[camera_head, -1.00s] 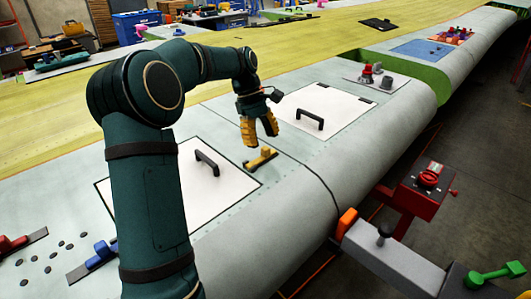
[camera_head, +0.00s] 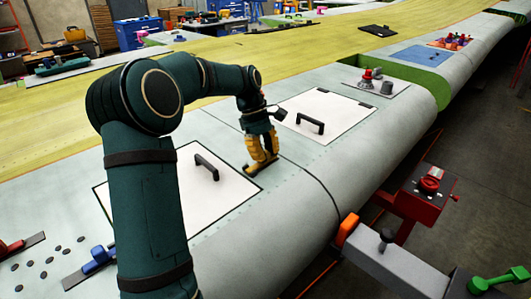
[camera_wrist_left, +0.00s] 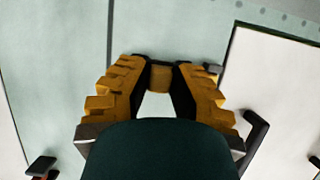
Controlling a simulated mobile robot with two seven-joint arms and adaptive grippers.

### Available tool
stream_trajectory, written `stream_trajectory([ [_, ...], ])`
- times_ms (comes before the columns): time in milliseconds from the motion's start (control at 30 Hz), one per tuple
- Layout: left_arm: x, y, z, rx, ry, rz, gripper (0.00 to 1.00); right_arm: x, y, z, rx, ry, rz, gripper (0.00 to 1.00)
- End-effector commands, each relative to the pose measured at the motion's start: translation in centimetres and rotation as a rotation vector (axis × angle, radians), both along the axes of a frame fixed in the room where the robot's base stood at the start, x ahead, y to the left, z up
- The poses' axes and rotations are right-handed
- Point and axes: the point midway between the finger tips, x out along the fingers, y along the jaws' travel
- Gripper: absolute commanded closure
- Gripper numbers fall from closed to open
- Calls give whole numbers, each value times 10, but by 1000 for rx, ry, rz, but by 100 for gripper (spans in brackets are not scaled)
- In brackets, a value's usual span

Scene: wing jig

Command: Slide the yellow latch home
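The yellow latch sits on the pale wing skin beside the corner of the near white panel. In the head view it is mostly covered by my left gripper (camera_head: 261,167). In the left wrist view the latch's yellow knob (camera_wrist_left: 161,78) stands between the two fingertips, with the black inner pads against its sides. A small dark end piece of the latch shows right of the fingers. My left gripper points down and looks shut on the knob. My right gripper is in neither view.
The near white panel (camera_head: 222,190) has a black handle (camera_head: 207,167). A second white panel (camera_head: 340,112) with a black handle (camera_head: 310,123) lies beyond. A red box (camera_head: 425,190) and a grey beam with an orange end (camera_head: 348,227) stand off the wing's edge.

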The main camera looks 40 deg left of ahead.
Motion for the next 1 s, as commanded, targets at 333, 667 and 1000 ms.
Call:
stream_trajectory([
  [333,-30,3,-2,-1,7,-3,100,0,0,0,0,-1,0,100],
  [667,-41,3,-3,-6,9,-5,100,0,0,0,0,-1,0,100],
  [1000,-40,3,-2,-5,6,-3,47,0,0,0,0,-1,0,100],
])
